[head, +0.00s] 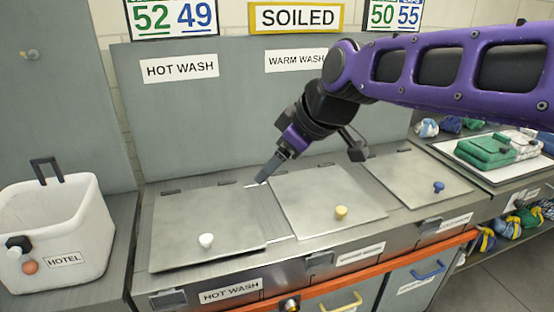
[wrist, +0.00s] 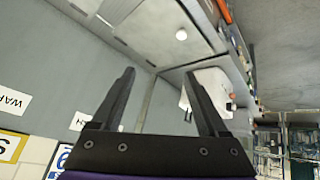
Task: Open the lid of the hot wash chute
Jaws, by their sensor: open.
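The hot wash lid (head: 190,220) is a flat grey metal plate with a white knob (head: 206,240) near its front edge. It lies down over its chute, above a "HOT WASH" label (head: 230,291). My gripper (head: 262,180) is near the lid's back right corner, well behind the knob, with its fingers pointing down and left. Its exact height above the counter is hard to tell. In the wrist view my gripper (wrist: 161,74) has its two fingers apart with nothing between them, and the white knob (wrist: 181,34) shows beyond the fingertips.
The warm wash lid (head: 320,195) with a yellow knob and another lid (head: 415,178) with a blue knob lie closed to the right. A white "HOTEL" bin (head: 55,225) stands left. A grey back panel (head: 230,120) rises behind. Folded cloths sit on a tray (head: 465,153) far right.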

